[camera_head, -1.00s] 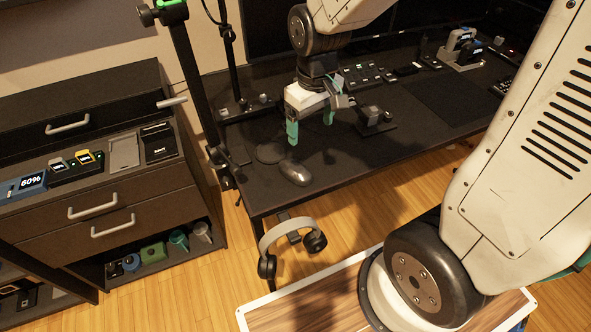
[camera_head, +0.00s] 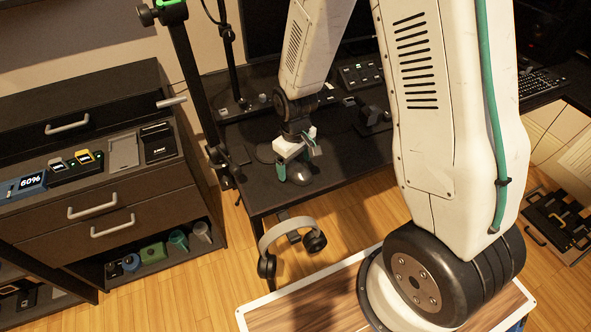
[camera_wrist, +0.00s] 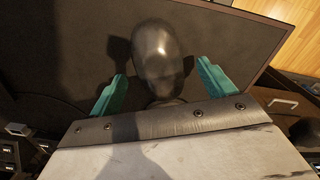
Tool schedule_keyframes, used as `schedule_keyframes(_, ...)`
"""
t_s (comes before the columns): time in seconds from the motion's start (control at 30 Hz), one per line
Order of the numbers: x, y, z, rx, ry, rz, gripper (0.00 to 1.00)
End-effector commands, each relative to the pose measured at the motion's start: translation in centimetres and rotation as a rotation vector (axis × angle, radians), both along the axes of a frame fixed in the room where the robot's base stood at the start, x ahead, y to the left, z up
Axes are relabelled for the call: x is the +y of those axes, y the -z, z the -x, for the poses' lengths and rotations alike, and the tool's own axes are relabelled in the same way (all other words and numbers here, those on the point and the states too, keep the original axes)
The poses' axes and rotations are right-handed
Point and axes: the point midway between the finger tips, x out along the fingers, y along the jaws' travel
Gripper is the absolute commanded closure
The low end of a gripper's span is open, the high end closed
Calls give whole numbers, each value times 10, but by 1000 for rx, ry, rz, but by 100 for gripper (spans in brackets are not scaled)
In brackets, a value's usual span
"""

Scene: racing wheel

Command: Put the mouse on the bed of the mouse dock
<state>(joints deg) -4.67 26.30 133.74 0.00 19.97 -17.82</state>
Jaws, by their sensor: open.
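The mouse is a dark, glossy, rounded body on the black desk (camera_head: 340,165) near its front left corner. It shows clearly in the wrist view (camera_wrist: 156,50) and is partly covered by my fingers in the head view. My gripper (camera_head: 292,177) is open over it. In the wrist view, the two teal fingers (camera_wrist: 160,72) stand either side of the mouse's near end, with a gap on each side. I cannot tell for certain which desk item is the mouse dock; a dark stand on a flat base (camera_head: 373,118) is further back to the right.
A headset (camera_head: 290,240) hangs below the desk's front edge. A black lamp post (camera_head: 190,75) rises at the left, beside a drawer cabinet (camera_head: 100,205). A keypad (camera_head: 360,75) sits further back.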

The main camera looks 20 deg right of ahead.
Motion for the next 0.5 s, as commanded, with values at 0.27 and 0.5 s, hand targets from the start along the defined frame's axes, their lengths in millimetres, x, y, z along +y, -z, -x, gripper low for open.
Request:
schedule_keyframes(0.27, 0, 12, 0, -1, -1, 0, 18)
schedule_keyframes(0.5, 0, 12, 0, -1, -1, 0, 57)
